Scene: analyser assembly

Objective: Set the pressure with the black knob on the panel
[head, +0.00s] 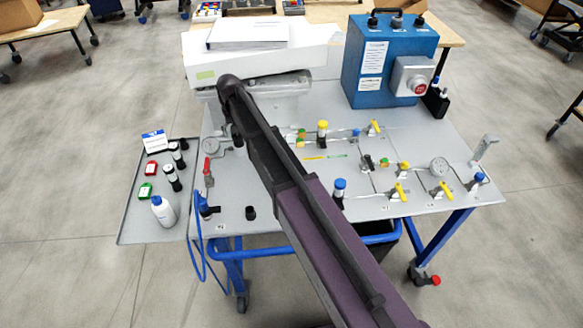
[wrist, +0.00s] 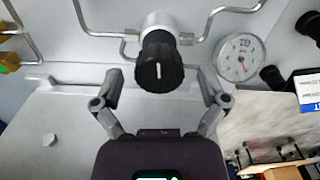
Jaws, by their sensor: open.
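The black knob (wrist: 160,68) is in the upper middle of the wrist view, on a silver round body with metal tubes beside it. A white line on its face stands nearly upright in that view. My gripper (wrist: 162,82) is open, with one finger to each side of the knob and a visible gap on both sides. I cannot tell how deep the fingertips reach along it. A round pressure gauge (wrist: 240,57) is right of the knob; its needle is too small to read surely. In the head view my arm largely hides the knob and gripper, beside the gauge (head: 211,145).
The grey panel (head: 350,205) carries tubes, yellow-handled valves (head: 398,192) and another gauge (head: 438,166). A red-handled valve (head: 208,170) is near the left gauge. A blue box (head: 385,75) stands at the back right. A side tray (head: 128,215) holds bottles and a card.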

